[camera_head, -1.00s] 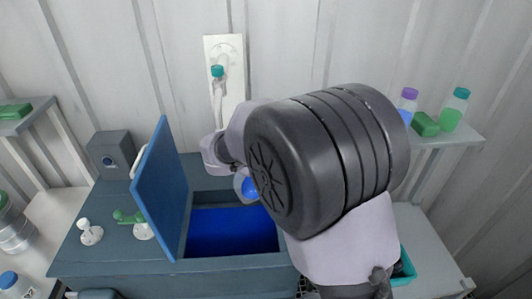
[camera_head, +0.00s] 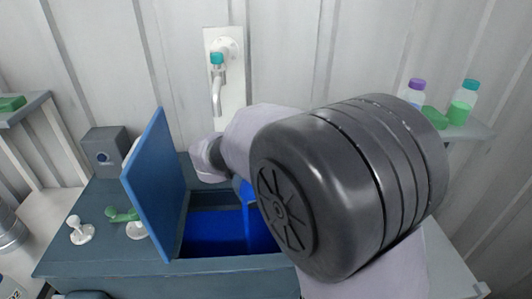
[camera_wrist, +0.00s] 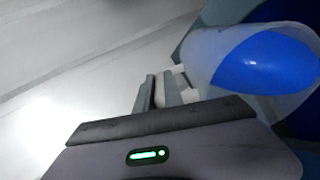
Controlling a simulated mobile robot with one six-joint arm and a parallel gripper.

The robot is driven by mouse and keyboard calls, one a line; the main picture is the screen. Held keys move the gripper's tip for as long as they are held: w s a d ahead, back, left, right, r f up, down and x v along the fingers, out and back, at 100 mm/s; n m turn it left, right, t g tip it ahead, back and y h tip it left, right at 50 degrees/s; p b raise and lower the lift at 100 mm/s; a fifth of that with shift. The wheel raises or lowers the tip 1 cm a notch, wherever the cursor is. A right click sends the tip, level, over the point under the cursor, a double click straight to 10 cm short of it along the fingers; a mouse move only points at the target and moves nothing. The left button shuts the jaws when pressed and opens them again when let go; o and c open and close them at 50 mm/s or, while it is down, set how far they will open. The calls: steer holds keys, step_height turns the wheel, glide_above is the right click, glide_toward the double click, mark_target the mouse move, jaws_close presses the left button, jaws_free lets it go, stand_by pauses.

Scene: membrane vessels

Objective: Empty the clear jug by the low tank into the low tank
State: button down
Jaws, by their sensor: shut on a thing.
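The low tank (camera_head: 225,264) is a dark blue-grey box with its blue lid (camera_head: 155,185) raised and blue liquid (camera_head: 210,232) inside. The clear jug (camera_wrist: 215,58) is in my gripper (camera_wrist: 172,88), strongly tilted, with blue liquid at its mouth in the wrist view. In the head view, a small part of the jug (camera_head: 237,186) shows above the tank opening. A blue stream (camera_head: 248,222) runs down from it into the tank. My gripper's fingers are mostly hidden behind my arm in the head view.
A wall tap (camera_head: 217,80) with a teal knob stands behind the tank. White and green valve handles (camera_head: 122,214) sit left of the lid. A right shelf (camera_head: 470,131) carries bottles and a green block. My arm hides much of the right side.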

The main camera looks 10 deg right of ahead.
steer(key=shift+s+a+b, duration=0.1)
steer(key=shift+s+b, duration=0.1)
steer(key=shift+b, duration=0.95)
steer(key=shift+s+a+f+t+h+b, duration=0.2)
steer(key=shift+t+h+b, duration=0.3)
steer(key=shift+b, duration=1.2)
steer(key=shift+s+a+t+b, duration=0.25)
steer(key=shift+s+t+b, duration=0.35)
steer(key=shift+b, duration=1.85)
steer(key=shift+s+a+f+t+h+b, duration=0.2)
steer(key=shift+s+a+t+h, duration=0.3)
steer(key=shift+s, duration=0.35)
steer(key=shift+s+a+f+t+h+b, duration=0.1)
steer(key=shift+s+a+f+t+h, duration=0.15)
steer(key=shift+s+a, duration=0.45)
steer(key=shift+s+d, duration=0.1)
steer(key=shift+s, duration=0.1)
steer(key=shift+s+a+f+t+h, duration=0.15)
steer(key=shift+s+a+t+h, duration=0.25)
steer(key=shift+s+t, duration=0.3)
steer(key=shift+s+a+t, duration=0.15)
steer(key=shift+t, duration=0.1)
